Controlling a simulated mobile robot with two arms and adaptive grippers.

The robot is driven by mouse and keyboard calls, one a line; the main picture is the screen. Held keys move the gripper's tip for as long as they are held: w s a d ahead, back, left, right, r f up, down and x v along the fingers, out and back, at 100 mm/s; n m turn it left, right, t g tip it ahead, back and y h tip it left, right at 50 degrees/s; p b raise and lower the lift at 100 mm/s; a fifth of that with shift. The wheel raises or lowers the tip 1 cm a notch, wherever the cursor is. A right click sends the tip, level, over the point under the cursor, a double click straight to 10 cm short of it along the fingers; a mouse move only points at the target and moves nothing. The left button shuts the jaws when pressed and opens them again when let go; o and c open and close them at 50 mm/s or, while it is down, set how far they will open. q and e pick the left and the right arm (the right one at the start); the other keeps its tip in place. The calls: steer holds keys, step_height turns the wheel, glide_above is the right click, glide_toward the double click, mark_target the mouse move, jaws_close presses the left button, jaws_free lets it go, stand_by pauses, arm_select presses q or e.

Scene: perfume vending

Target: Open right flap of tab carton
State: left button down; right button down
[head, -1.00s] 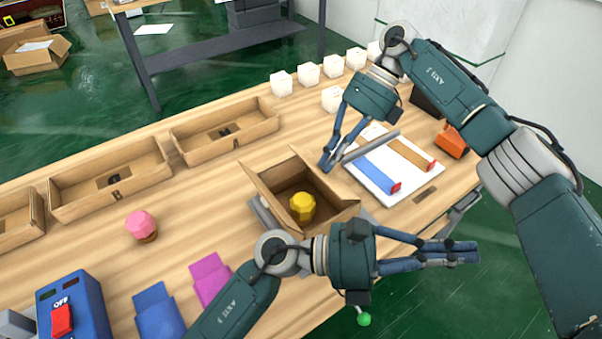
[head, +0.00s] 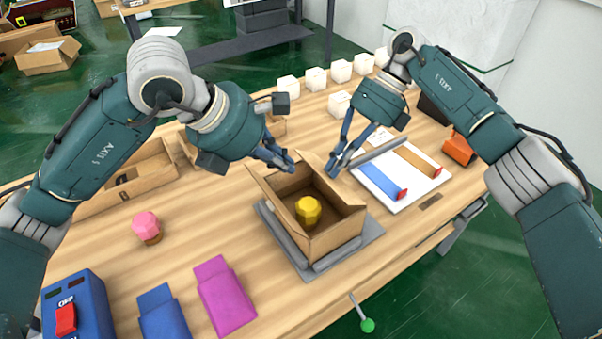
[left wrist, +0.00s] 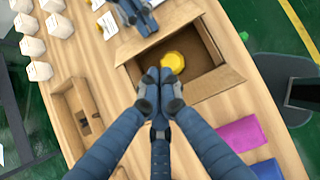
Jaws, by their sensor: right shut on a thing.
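The open brown carton (head: 330,240) stands on a grey plate with a yellow faceted object (head: 308,210) inside; both also show in the left wrist view, the carton (left wrist: 218,80) and the yellow object (left wrist: 174,61). Its flaps stand up or lean outward. My right gripper (head: 335,168) is shut on the carton's flap at the back right corner; the exact contact is hard to see. It also shows at the top of the left wrist view (left wrist: 142,22). My left gripper (head: 284,162) is shut and empty, its fingertips together (left wrist: 160,80) above the carton's back left side.
A white board with blue and brown strips (head: 432,190) lies right of the carton. A pink-topped bottle (head: 147,228), magenta box (head: 224,295), blue box (head: 162,315) and switch box (head: 78,305) are left. White cubes (head: 314,79) line the back edge.

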arm_select(q)
steer(key=x, duration=0.9)
steer(key=shift+d+f, duration=0.2)
steer(key=shift+w+d+r, duration=0.25)
steer(key=shift+d+r, duration=0.15)
steer(key=shift+r, duration=0.25)
arm_select(e)
steer(key=c, duration=1.9)
jaws_free()
steer(key=shift+o, duration=0.2)
